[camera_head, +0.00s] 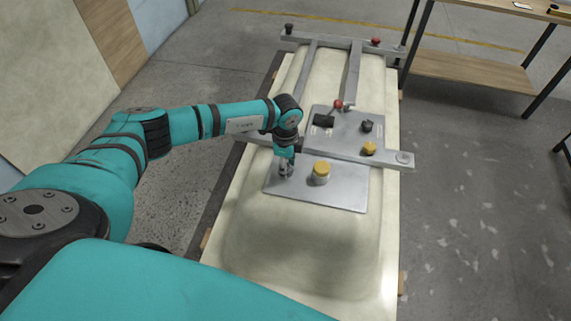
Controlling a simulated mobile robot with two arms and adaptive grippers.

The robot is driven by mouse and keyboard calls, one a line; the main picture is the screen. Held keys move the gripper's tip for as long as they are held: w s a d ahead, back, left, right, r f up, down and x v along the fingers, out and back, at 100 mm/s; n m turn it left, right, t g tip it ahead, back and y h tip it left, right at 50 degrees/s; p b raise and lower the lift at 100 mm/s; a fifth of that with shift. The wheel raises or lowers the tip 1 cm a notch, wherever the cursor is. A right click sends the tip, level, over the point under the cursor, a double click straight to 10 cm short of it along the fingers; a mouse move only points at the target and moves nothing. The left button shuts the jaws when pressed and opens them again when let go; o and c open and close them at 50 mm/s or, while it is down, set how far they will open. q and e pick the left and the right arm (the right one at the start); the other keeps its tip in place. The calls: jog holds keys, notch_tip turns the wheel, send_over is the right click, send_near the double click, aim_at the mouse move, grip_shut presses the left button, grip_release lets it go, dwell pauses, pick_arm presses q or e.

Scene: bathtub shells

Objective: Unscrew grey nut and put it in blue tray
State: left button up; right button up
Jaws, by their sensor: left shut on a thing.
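My left gripper (286,171) points down at the left part of a flat metal plate (342,197) on the bathtub shell. It is shut on a small grey thing, which I take to be the grey nut; the fingers hide most of it. I cannot tell whether it still touches the plate. I see no blue tray in this view. My right gripper is not in view.
A second plate carries a red-ball lever (337,104), a black knob (367,125) and a yellow knob (369,148).

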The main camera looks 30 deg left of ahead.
pick_arm(q)
jog(key=shift+w, duration=0.1)
jog(key=shift+c, duration=1.3)
jog(key=shift+r+n+p, duration=0.2)
jog(key=shift+n+p, duration=0.65)
jog(key=shift+n, duration=0.25)
jog(key=shift+n+p, duration=1.65)
jog(key=shift+n, duration=0.65)
jog(key=shift+n+p, duration=0.6)
jog(key=shift+p, duration=0.25)
jog(key=shift+w+r+n+p, duration=0.2)
jog(key=shift+n+p, duration=0.2)
jog(key=shift+p, duration=0.85)
jog(key=shift+a+n+p, duration=0.1)
jog(key=shift+n+p, duration=0.2)
jog(key=shift+p, duration=0.75)
jog(key=shift+w+n+p, duration=0.1)
jog(key=shift+n+p, duration=0.3)
jog(key=shift+p, duration=1.1)
jog(key=shift+d+f+n, duration=0.1)
jog(key=shift+d+n, duration=0.2)
jog(key=shift+n, duration=0.2)
jog(key=shift+a+n, duration=0.1)
jog(key=shift+n, duration=0.6)
jog(key=shift+a+n, duration=0.1)
jog(key=shift+n, duration=0.2)
